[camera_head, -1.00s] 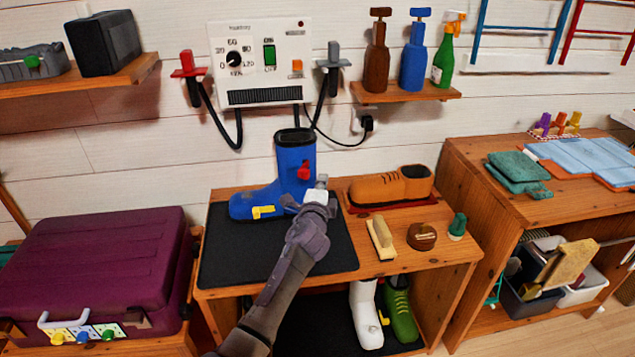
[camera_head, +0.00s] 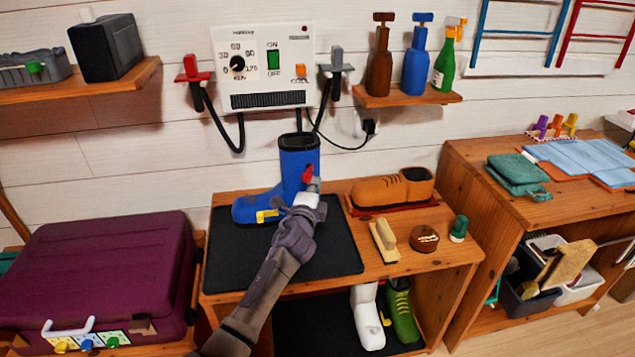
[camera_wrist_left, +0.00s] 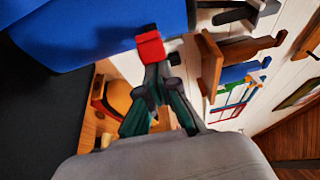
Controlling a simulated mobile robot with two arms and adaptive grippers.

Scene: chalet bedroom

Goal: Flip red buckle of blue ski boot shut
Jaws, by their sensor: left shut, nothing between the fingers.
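The blue ski boot (camera_head: 298,162) stands upright on a black mat (camera_head: 225,262) on the wooden bench, toe to the left. Its red buckle (camera_head: 308,174) is on the shaft's right side, and a yellow buckle (camera_head: 267,215) is lower on the foot. My left gripper (camera_head: 314,185) is shut and empty, its tips right at the red buckle, partly covering its lower end. In the left wrist view the red buckle (camera_wrist_left: 150,46) is at the fingertips (camera_wrist_left: 154,66), apparently touching; exact contact is unclear. My right gripper is not in view.
An orange-brown shoe (camera_head: 392,188), a brush (camera_head: 384,240), a round brown tin (camera_head: 424,238) and a small green item (camera_head: 459,228) stand right of the mat. A purple suitcase (camera_head: 100,265) is at left. A wall-mounted control box (camera_head: 263,66) with cables hangs behind the boot.

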